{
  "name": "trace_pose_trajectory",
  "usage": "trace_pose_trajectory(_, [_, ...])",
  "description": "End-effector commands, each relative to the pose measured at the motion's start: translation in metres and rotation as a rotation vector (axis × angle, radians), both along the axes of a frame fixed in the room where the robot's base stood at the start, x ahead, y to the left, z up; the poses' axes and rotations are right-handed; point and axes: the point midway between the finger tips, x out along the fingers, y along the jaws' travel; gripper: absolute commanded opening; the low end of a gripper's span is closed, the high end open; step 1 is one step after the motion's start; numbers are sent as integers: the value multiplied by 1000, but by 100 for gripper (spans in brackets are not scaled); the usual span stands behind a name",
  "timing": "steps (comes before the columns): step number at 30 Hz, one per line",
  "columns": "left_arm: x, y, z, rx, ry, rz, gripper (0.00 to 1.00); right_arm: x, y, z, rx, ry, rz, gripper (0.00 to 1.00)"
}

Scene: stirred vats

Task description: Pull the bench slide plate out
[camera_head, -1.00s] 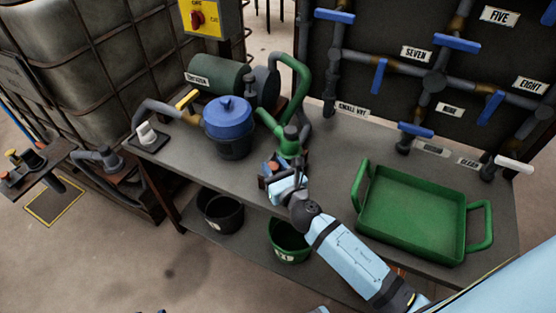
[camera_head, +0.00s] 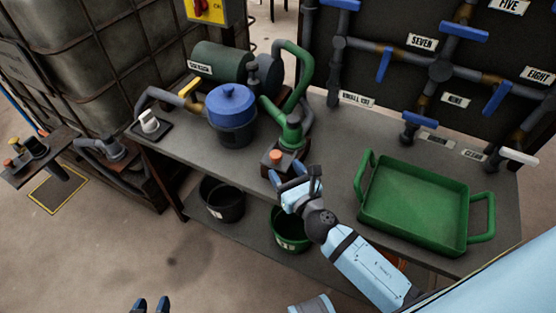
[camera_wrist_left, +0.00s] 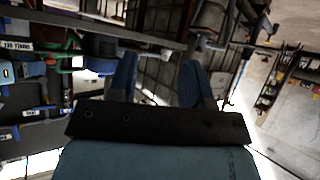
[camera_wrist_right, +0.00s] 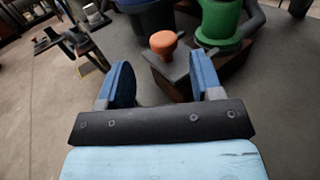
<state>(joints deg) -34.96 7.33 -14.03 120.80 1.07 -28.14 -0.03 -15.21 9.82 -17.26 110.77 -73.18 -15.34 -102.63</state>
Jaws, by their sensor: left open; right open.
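An orange knob (camera_head: 276,156) sits on a grey plate at the front of a brown block below the green pump (camera_head: 291,133). In the right wrist view the knob (camera_wrist_right: 163,41) stands up from the grey plate (camera_wrist_right: 163,66), which juts from the brown block (camera_wrist_right: 222,78). My right gripper (camera_head: 294,176) is open and empty, just in front of the plate. The knob shows beyond and between its fingers, apart from them. My left gripper (camera_head: 151,304) is open and empty, low over the floor, away from the bench.
A green tray (camera_head: 415,212) stands on the bench at the right. A blue-lidded pot (camera_head: 232,113) stands left of the pump. A black bucket (camera_head: 221,199) and a green bucket (camera_head: 290,229) are on the shelf below. The bench top (camera_head: 325,150) between pump and tray is clear.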

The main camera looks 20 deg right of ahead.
Motion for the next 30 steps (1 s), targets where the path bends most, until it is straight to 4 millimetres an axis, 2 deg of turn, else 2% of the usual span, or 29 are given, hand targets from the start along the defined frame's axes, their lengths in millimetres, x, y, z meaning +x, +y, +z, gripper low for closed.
trace_pose_trajectory(1, [0,0,-3,1,-1,0,45,-14,-1,-3,0,3,0,60])
trace_pose_trajectory(6, [0,0,-6,4,-8,-3,45,-50,-4,-3,-1,2,0,60])
trace_pose_trajectory(12, [2,-1,-3,5,-24,-7,45,-75,-6,-2,-1,1,0,60])
trace_pose_trajectory(17, [2,-1,-3,7,-24,-8,45,-81,-6,0,0,0,0,60])
trace_pose_trajectory(30, [1,-2,-5,6,-21,-9,45,-81,-6,0,0,0,1,60])
